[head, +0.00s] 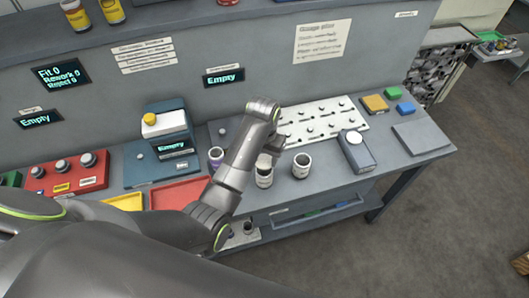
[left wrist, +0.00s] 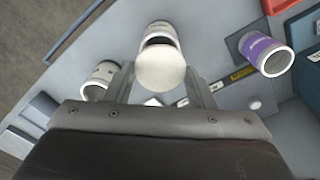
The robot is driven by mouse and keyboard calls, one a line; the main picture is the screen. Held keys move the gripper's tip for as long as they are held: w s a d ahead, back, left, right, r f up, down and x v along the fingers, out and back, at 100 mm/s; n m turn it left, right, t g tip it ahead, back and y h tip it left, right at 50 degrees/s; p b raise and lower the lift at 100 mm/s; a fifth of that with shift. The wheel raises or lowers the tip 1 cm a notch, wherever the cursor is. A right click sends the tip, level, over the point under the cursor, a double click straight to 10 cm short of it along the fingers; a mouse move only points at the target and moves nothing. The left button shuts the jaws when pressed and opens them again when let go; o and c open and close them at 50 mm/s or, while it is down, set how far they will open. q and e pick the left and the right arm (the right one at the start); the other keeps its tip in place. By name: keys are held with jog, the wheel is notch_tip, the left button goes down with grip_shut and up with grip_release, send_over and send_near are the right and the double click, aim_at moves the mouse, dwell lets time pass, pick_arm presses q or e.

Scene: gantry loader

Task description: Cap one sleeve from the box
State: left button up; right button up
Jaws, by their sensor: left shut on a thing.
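My left gripper (head: 270,155) reaches down over the bench and is shut on a pale round cap (left wrist: 161,69). In the left wrist view the cap sits between the two fingers, flat face to the camera. It overlaps the dark mouth of a white sleeve (head: 264,179), which stands upright below; I cannot tell whether they touch. A second white sleeve (head: 301,168) stands open to its right. A purple sleeve (head: 216,155) stands to the left, partly behind my arm. My right gripper is not in view.
A white peg board (head: 322,122) lies behind the sleeves. A grey handheld device (head: 356,152) lies to the right. A blue box with a screen (head: 168,137), a red tray (head: 180,193) and a red rack with knobs (head: 65,176) are on the left. The bench's front right is clear.

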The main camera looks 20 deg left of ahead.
aim_at(264, 160)
pick_arm(q)
jog(key=shift+f, duration=1.85)
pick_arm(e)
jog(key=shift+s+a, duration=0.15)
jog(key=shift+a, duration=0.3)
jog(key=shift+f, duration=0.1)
pick_arm(q)
jog(key=shift+f, duration=0.1)
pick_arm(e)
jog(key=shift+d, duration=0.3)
pick_arm(q)
jog(key=o, duration=1)
